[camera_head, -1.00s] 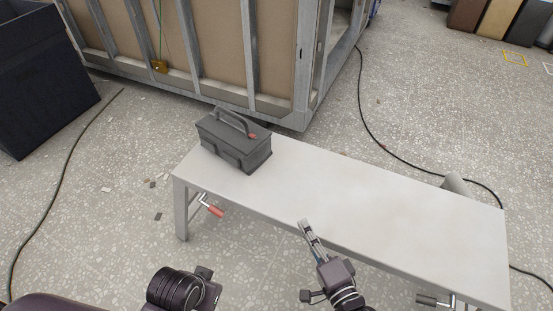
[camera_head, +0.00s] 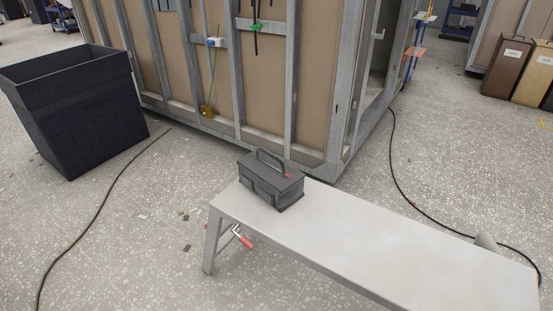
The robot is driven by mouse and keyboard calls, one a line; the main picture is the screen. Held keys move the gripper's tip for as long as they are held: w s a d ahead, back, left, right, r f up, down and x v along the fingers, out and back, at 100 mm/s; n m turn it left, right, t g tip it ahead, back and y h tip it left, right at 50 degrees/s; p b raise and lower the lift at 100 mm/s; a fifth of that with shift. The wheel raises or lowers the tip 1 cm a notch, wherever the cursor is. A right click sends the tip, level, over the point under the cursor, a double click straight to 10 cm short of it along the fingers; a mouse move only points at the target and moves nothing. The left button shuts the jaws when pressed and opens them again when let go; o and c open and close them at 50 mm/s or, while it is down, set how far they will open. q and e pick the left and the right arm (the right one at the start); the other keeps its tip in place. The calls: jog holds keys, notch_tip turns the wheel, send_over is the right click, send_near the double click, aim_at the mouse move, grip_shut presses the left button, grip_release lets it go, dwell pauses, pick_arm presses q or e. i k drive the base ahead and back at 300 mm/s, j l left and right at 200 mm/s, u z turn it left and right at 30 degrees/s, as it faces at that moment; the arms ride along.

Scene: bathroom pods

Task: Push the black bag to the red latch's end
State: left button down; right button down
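The black bag (camera_head: 271,183), a dark grey box-shaped case with a top handle, stands upright on the white bench (camera_head: 370,236). It sits at the bench's far left end. A red latch (camera_head: 246,241) hangs on a bent metal rod under that same left end, by the leg. Neither of my grippers is in view.
A large black bin (camera_head: 82,122) stands on the floor at the left. A framed wall pod (camera_head: 230,90) rises behind the bench. Dark cables (camera_head: 402,190) lie on the speckled floor on both sides. The bench top right of the bag is clear.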

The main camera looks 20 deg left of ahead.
aim_at(278, 183)
jog(key=i+j+z, duration=0.1)
jog(key=j, duration=0.35)
jog(key=i+j+z, duration=0.1)
jog(key=j, duration=0.3)
jog(key=i+j+z, duration=0.15)
jog(key=j, duration=0.3)
jog(key=i+j+z, duration=0.1)
jog(key=j, duration=0.35)
